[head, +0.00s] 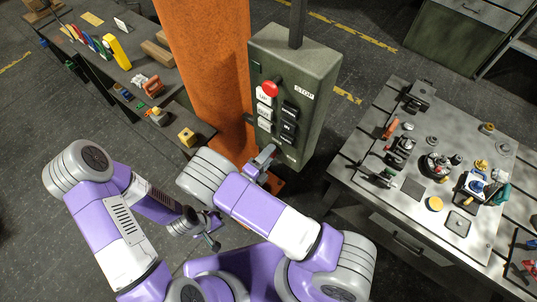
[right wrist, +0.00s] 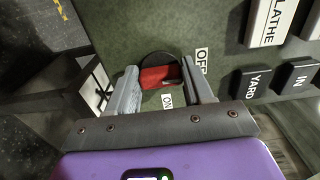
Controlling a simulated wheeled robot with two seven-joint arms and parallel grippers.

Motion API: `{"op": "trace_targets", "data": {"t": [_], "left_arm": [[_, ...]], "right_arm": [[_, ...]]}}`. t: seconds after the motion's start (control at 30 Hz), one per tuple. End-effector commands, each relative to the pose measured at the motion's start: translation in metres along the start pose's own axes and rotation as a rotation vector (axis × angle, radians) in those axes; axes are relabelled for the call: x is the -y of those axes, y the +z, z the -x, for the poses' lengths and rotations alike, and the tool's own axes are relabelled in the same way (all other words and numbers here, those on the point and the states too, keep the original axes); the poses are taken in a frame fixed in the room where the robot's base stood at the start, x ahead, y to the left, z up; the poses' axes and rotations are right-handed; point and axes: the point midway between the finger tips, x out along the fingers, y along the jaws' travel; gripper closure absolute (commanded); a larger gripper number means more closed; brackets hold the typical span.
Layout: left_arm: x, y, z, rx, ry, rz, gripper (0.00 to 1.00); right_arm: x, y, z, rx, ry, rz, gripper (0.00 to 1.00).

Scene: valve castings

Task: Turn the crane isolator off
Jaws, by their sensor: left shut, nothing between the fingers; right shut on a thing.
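The crane isolator is a red rotary handle on a dark round base (right wrist: 160,77), low on a green control box (head: 318,95). In the right wrist view an OFF label (right wrist: 201,60) is to its right and an ON label (right wrist: 167,100) is below it. My right gripper (right wrist: 162,82) is shut on the red handle, one finger on each side. In the head view my right gripper (head: 262,160) is at the box's lower part and hides the isolator. My left gripper (head: 211,232) is shut and empty, low and apart from the box.
The box also carries a red stop button (head: 271,89) and several white and black push buttons (head: 289,109). An orange column (head: 210,70) stands behind it to the left. A metal workbench (head: 400,190) with valve parts is at right; another bench (head: 110,75) is at left.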

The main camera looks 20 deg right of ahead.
Motion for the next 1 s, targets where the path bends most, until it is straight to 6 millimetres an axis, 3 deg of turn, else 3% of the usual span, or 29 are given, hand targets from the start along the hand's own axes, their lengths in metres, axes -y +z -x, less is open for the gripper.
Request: {"op": "trace_targets", "data": {"t": [0.2, 0.23, 0.4, 0.77, 1.0], "left_arm": [[0.0000, 0.0000, 0.0000, 0.000, 0.000, 0.000, 1.00], [0.0000, 0.0000, 0.0000, 0.000, 0.000, 0.000, 1.00], [0.0000, 0.0000, 0.0000, 0.000, 0.000, 0.000, 1.00], [0.0004, -0.0001, -0.0011, 0.000, 0.000, 0.000, 1.00], [0.0034, -0.0004, -0.0090, 0.000, 0.000, 0.000, 1.00]], "right_arm": [[-0.0001, -0.0007, -0.0002, -0.001, -0.001, 0.005, 0.79], [-0.0001, -0.0007, -0.0002, -0.001, -0.001, 0.005, 0.47], [-0.0001, -0.0005, -0.0002, -0.001, -0.001, 0.003, 0.23], [-0.0003, -0.0002, -0.0001, 0.000, 0.000, -0.022, 0.23], [-0.0007, -0.0003, -0.0001, -0.001, 0.001, -0.225, 0.23]]}}
